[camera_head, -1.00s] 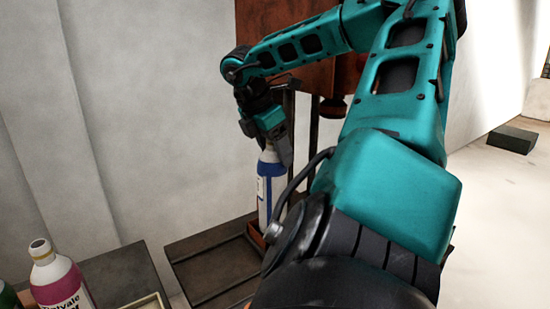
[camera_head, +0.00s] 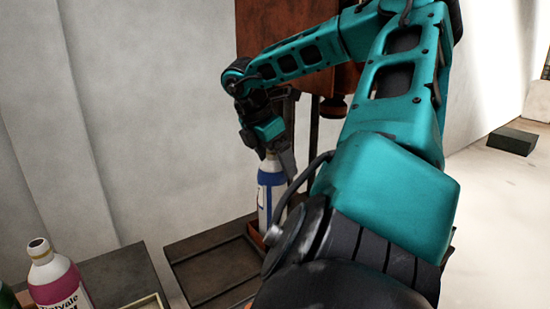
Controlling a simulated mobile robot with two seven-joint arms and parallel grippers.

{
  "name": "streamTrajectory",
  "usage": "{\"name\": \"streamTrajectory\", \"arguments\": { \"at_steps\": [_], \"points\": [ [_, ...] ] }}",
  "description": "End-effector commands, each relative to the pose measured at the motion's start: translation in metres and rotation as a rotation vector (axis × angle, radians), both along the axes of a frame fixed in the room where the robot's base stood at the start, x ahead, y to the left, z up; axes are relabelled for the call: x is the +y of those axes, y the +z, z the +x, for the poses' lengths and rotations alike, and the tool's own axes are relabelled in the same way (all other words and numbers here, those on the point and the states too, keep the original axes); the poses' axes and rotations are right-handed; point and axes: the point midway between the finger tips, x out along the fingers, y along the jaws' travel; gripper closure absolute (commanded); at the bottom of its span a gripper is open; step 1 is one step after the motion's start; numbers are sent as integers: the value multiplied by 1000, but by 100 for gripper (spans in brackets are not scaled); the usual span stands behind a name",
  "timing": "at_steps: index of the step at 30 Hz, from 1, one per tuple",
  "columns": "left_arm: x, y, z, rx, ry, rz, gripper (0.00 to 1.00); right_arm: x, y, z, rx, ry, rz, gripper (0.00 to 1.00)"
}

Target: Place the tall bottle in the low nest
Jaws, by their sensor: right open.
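The tall bottle (camera_head: 271,190), white with blue bands, stands about upright with its lower end at a low reddish-brown nest (camera_head: 256,238). My right arm covers part of the nest and the bottle's lower right side, so I cannot see how its base sits. My right gripper (camera_head: 277,157) is open around the bottle's top, pointing down, with a dark finger on the right side of the neck. Whether the finger touches the glass is not clear. My left gripper is not in view.
The nest is on a dark grooved table (camera_head: 205,262). A pink-labelled bottle (camera_head: 55,275) stands at the lower left, near a pale tray edge (camera_head: 148,303). A rust-brown machine housing (camera_head: 270,28) is behind my arm. A dark block (camera_head: 512,140) lies on the floor at right.

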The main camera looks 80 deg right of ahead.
Motion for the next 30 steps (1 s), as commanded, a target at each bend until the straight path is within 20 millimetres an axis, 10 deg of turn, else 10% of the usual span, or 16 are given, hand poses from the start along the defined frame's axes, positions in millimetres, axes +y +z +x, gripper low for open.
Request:
{"name": "streamTrajectory", "arguments": {
  "at_steps": [19,30],
  "points": [
    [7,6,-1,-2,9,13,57,29,97,25,-1,0,-2,8],
    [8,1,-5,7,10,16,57,35,114,29,1,0,1,8]
  ]
}}
